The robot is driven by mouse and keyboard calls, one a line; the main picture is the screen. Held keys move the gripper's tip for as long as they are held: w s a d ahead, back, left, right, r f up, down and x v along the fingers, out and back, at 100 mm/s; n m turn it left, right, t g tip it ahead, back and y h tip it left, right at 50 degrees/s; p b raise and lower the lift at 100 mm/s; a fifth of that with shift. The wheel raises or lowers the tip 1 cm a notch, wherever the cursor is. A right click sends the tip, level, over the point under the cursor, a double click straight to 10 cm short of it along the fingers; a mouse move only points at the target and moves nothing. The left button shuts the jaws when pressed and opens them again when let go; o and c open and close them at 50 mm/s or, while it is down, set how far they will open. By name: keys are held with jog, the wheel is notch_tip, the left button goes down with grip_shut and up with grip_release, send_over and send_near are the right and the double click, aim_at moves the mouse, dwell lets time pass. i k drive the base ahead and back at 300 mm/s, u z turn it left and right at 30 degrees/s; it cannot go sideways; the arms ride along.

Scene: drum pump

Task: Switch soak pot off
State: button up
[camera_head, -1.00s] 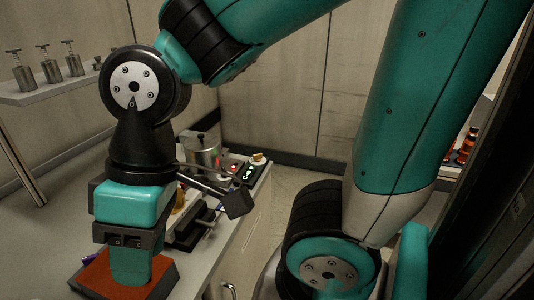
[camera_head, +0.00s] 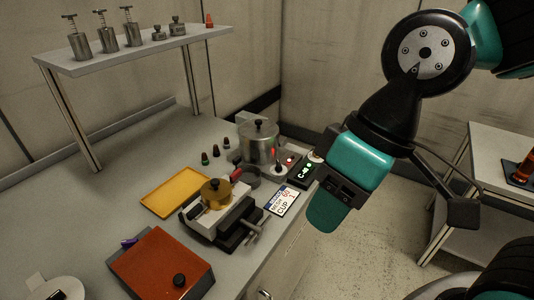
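The soak pot is most likely the silver lidded pot (camera_head: 259,143) with a black knob, standing at the back right of the bench. Beside its right side is a dark control box (camera_head: 304,172) with a lit green display and a small red light. A lever with a red tip (camera_head: 274,158) stands in front of the pot. My gripper (camera_head: 330,214) hangs to the right of the control box, in front of the bench's right edge, apart from the pot. Its fingers are seen from the side, so its opening is hidden.
A yellow tray (camera_head: 176,190), a clamp device with a brass-coloured round part (camera_head: 216,192), a label card (camera_head: 284,201) and an orange-red box (camera_head: 161,262) are on the bench (camera_head: 95,215). A shelf (camera_head: 120,52) holds several metal pieces. Floor shows at right.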

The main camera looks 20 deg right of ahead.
aim_at(279, 169)
jog(key=u, duration=0.55)
jog(key=k, duration=1.3)
jog(key=z, duration=0.15)
jog(key=i, duration=0.55)
jog(key=z, duration=0.85)
jog(key=i, duration=0.75)
jog(key=u, duration=0.5)
jog(key=i, duration=0.55)
jog(key=u, duration=0.55)
